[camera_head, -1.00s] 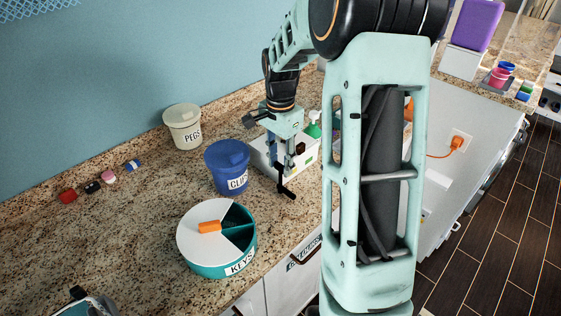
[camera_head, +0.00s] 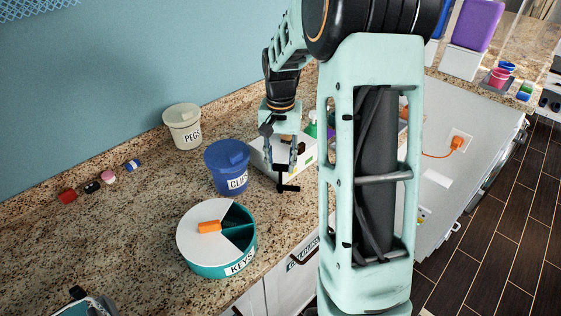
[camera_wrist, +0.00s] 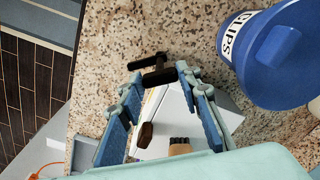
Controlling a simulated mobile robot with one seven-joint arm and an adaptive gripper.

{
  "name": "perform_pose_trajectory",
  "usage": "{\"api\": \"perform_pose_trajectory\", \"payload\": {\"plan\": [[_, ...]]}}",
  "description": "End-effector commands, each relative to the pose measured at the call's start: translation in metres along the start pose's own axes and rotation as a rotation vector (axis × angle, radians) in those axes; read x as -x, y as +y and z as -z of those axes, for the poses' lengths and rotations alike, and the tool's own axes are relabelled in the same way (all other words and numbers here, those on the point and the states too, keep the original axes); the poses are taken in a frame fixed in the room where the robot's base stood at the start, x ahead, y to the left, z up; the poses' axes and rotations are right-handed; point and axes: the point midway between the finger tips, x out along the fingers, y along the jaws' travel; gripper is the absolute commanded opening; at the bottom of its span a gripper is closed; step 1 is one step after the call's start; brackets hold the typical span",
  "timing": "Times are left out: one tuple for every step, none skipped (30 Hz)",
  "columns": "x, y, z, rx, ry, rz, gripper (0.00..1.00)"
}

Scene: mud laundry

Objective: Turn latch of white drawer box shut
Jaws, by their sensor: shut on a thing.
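The white drawer box (camera_head: 304,161) stands on the granite counter behind the blue CLIPS tub, partly hidden by my gripper and arm. The wrist view shows part of its white surface (camera_wrist: 173,108) between my fingers, with small brown items by it. A black latch (camera_head: 288,188) with a crossbar projects at the box's near side; it also shows in the wrist view (camera_wrist: 160,75). My gripper (camera_head: 280,172) points down at the latch. In the wrist view its fingertips (camera_wrist: 161,80) lie on either side of the black latch, shut on it. The exact contact is partly hidden.
The blue CLIPS tub (camera_head: 226,167) stands close left of my gripper. A round teal KEYS container (camera_head: 205,262) is nearer, and a PEGS tub (camera_head: 183,128) is by the wall. Small coloured items (camera_head: 108,177) lie at left. The counter's front edge is near the latch.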

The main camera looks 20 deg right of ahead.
Motion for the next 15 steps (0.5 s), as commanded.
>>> {"api": "perform_pose_trajectory", "payload": {"plan": [[0.0007,-0.0004,0.0002,0.045,0.001,0.001,0.07],[0.0007,-0.0004,0.0002,0.074,0.001,0.001,0.07],[0.0007,-0.0004,0.0002,0.112,0.001,0.001,0.07],[0.0008,-0.0004,0.0002,0.14,0.001,0.001,0.07],[0.0008,-0.0004,0.0002,0.169,0.001,0.001,0.07],[0.0008,-0.0004,0.0002,0.207,0.001,0.001,0.07],[0.0008,-0.0004,0.0002,0.235,0.001,0.001,0.07],[0.0008,-0.0004,0.0003,0.264,0.001,0.001,0.07],[0.0008,-0.0004,0.0003,0.301,0.001,0.001,0.07],[0.0009,-0.0004,0.0003,0.33,0.001,0.001,0.07],[0.0009,-0.0004,0.0003,0.359,0.001,0.001,0.07],[0.0009,-0.0003,0.0003,0.396,0.001,0.001,0.07],[0.0009,-0.0003,0.0004,0.425,0.001,0.001,0.07],[0.001,-0.0003,0.0004,0.453,0.001,0.001,0.07],[0.001,-0.0002,0.0004,0.489,0.002,0.001,0.07]]}}
